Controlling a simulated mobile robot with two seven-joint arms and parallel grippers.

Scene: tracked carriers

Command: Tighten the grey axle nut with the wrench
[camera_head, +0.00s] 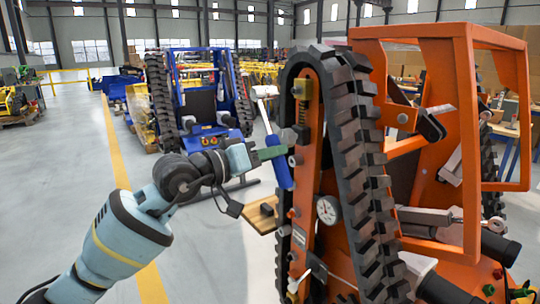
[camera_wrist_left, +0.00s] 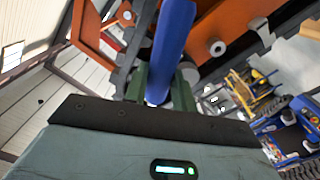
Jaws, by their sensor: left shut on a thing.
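My left gripper (camera_head: 276,152) reaches in from the left and is shut on the blue handle of the wrench (camera_head: 280,172). The wrench stands roughly upright, with a pale metal end (camera_head: 265,92) at the top, beside the orange track frame. In the left wrist view the blue wrench handle (camera_wrist_left: 174,42) passes between the green fingers (camera_wrist_left: 158,88). A grey round nut-like part (camera_head: 295,160) sits on the orange frame just right of the fingers; I cannot tell if it is the axle nut. Whether the wrench touches any nut is unclear. My right gripper is out of view.
The orange tracked carrier (camera_head: 460,140) with its black rubber track (camera_head: 360,170) fills the right side. A blue carrier (camera_head: 205,90) stands behind. The floor at left is open, with a yellow line (camera_head: 118,150).

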